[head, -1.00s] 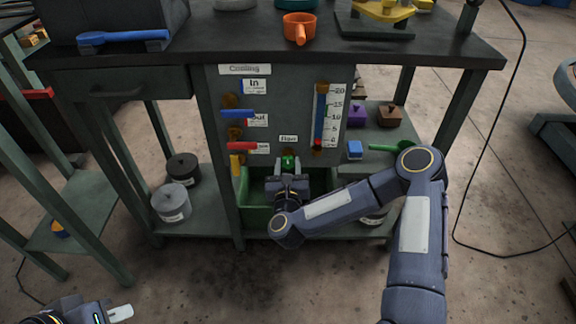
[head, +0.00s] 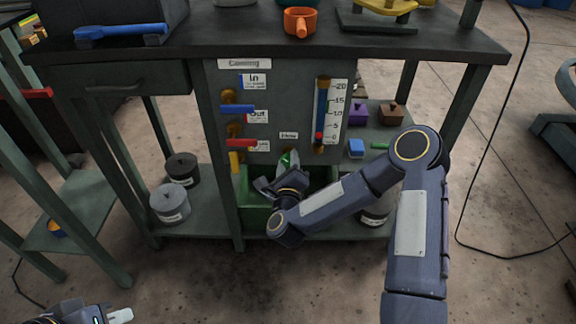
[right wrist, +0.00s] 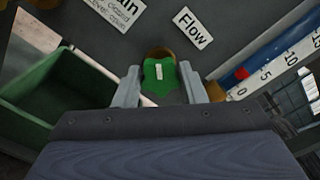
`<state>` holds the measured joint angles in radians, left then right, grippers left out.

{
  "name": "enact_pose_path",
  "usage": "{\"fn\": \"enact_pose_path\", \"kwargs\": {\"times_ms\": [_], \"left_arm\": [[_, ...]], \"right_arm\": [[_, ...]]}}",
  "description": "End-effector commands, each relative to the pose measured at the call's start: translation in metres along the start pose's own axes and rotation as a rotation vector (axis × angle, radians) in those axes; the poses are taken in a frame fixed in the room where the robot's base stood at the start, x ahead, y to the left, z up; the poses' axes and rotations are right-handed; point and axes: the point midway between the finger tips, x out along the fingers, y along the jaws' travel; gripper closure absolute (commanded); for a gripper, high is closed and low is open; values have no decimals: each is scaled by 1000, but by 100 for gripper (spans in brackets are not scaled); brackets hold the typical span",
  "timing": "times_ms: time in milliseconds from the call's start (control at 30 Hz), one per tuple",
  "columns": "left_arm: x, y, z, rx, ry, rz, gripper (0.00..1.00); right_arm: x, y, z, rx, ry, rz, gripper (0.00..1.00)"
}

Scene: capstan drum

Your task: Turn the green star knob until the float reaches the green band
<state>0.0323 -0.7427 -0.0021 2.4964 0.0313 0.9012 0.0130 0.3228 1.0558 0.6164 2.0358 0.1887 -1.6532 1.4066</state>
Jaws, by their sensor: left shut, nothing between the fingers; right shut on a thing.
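The green star knob (head: 288,158) sits below the Flow label on the front panel. In the right wrist view the knob (right wrist: 160,80) is between the fingers of my right gripper (right wrist: 161,92), which is shut on it. My right gripper (head: 285,172) is tilted in the head view and partly hides the knob. The gauge (head: 323,105) is a blue tube beside a white scale. Its red float (head: 319,136) is low, near the 0 mark. I cannot make out a green band. My left gripper (head: 121,315) is shut and empty at the bottom left, away from the panel.
Blue (head: 237,109), red (head: 241,143) and yellow (head: 234,162) handles stick out left of the knob. A green bin (head: 257,218) is below it. A purple block (head: 358,113), a brown block (head: 391,115) and a blue block (head: 355,148) stand on the right shelf.

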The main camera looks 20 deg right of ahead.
Motion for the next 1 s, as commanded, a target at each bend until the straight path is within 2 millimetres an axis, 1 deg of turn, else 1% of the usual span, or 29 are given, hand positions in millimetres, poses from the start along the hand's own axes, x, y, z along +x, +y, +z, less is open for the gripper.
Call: {"fn": "enact_pose_path", "kwargs": {"times_ms": [33, 1000], "left_arm": [[3, -2, 2, 0, 0, 0, 100], [38, -17, 19, 0, 0, 0, 100]], "right_arm": [[0, 2, 0, -47, -3, 0, 85], [-1, 4, -2, -968, -3, 1, 85]]}}
